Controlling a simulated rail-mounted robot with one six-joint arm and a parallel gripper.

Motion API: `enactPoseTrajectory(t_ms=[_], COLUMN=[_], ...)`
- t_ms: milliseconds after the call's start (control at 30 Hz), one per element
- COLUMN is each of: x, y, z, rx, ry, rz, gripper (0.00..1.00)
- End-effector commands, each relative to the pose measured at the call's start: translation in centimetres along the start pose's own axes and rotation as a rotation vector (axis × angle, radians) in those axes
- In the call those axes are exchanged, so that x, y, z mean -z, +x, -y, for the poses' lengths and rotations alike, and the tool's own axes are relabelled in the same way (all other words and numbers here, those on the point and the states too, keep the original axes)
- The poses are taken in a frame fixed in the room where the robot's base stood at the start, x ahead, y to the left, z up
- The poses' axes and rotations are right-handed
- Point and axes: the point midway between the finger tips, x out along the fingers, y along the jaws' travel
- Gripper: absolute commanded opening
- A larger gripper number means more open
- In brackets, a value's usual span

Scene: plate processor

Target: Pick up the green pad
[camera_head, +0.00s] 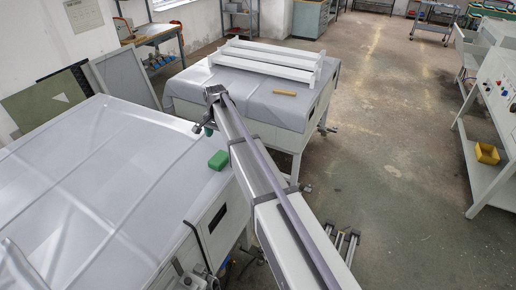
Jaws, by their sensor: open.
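The green pad (218,160) is a small rounded block. It lies on the right edge of the sheet-covered left table (110,185), close beside my arm. My gripper (203,127) is at the far end of the arm, above and slightly left of the pad in the picture. It is small and partly hidden by the wrist, but it is open and apart from the pad. A small green bit shows beside the gripper; I cannot tell what it is.
A second covered table (185,88) stands behind, with white rails (268,62) and a yellow-brown block (285,93) on it. A workbench with a control panel (498,90) and a yellow bin (487,153) are at right. The floor (395,150) between is mostly clear.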

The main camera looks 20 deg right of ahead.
Motion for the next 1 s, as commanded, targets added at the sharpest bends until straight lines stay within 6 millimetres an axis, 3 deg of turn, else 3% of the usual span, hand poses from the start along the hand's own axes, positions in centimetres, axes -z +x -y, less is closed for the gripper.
enactPoseTrajectory(t_ms=[167, 433, 667, 900, 1000], x=[-0.1, -0.1, -0.1, -0.3, -0.3], y=[0.4, 5.7, 6.2, 10.8, 11.2], z=[-0.1, -0.1, -0.1, 0.0, 0.0], rx=[0.000, 0.000, 0.000, 0.000, 0.000], ry=[0.026, 0.023, 0.022, 0.022, 0.022], rz=[0.000, 0.000, 0.000, 0.000, 0.000], gripper=[0.92, 0.92, 0.92, 0.92, 0.92])
